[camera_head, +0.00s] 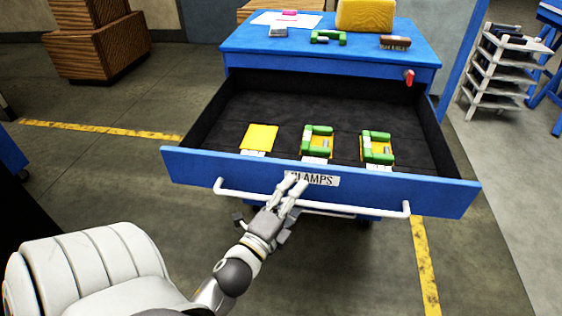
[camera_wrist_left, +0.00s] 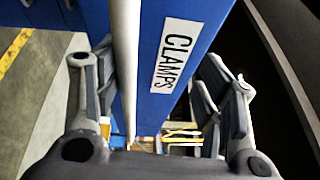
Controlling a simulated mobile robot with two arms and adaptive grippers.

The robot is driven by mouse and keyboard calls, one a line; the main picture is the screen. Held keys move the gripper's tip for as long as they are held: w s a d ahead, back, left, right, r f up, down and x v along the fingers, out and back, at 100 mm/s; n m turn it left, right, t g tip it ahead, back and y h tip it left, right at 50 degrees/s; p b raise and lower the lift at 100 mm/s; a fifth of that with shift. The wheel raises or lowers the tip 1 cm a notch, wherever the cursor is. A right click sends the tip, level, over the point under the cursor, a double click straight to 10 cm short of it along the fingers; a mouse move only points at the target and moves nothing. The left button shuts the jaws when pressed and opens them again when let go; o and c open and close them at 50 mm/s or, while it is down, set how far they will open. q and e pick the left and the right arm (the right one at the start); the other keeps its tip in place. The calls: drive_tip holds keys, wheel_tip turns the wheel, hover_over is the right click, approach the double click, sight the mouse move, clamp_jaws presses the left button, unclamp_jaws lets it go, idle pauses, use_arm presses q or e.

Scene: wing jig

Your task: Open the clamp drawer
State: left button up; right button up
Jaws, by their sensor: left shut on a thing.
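The blue clamp drawer (camera_head: 400,191) stands pulled well out of the blue cabinet (camera_head: 330,57) in the head view. A "CLAMPS" label (camera_head: 318,179) is on its front; the label also shows in the left wrist view (camera_wrist_left: 176,57). A long white handle (camera_head: 365,211) runs across the drawer front. My left gripper (camera_head: 292,189) is at the middle of the handle, shut on it, with its fingers partly over the label. In the wrist view the handle (camera_wrist_left: 125,45) and drawer front pass between the two fingers. My right gripper is not in view.
Inside the drawer lie two green clamps (camera_head: 309,134) (camera_head: 367,143) on yellow pads and a bare yellow pad (camera_head: 259,138). The cabinet top holds another green clamp (camera_head: 328,37), a yellow block (camera_head: 365,15) and a brown tool (camera_head: 395,42). Wooden crates (camera_head: 95,40) stand back left.

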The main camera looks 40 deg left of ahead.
use_arm(q)
drive_tip(key=shift+s+d+r+t, duration=0.2)
drive_tip(key=shift+s+r+t, duration=0.1)
drive_tip(key=shift+s+r, duration=0.55)
drive_tip(key=shift+s+d+f+b, duration=0.1)
drive_tip(key=shift+s+f+b, duration=0.1)
drive_tip(key=shift+s, duration=0.2)
drive_tip(key=shift+s+d+f+b, duration=0.1)
drive_tip(key=shift+s+f+b, duration=0.1)
drive_tip(key=shift+s, duration=0.15)
drive_tip(key=shift+c, duration=0.5)
drive_tip(key=s, duration=0.2)
drive_tip(key=shift+s+d+r, duration=0.25)
drive_tip(key=shift+s+d, duration=0.05)
drive_tip(key=c, duration=0.4)
drive_tip(key=shift+s+f, duration=0.3)
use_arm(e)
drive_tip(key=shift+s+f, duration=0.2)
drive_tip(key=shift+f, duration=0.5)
use_arm(q)
drive_tip(key=shift+d, duration=0.1)
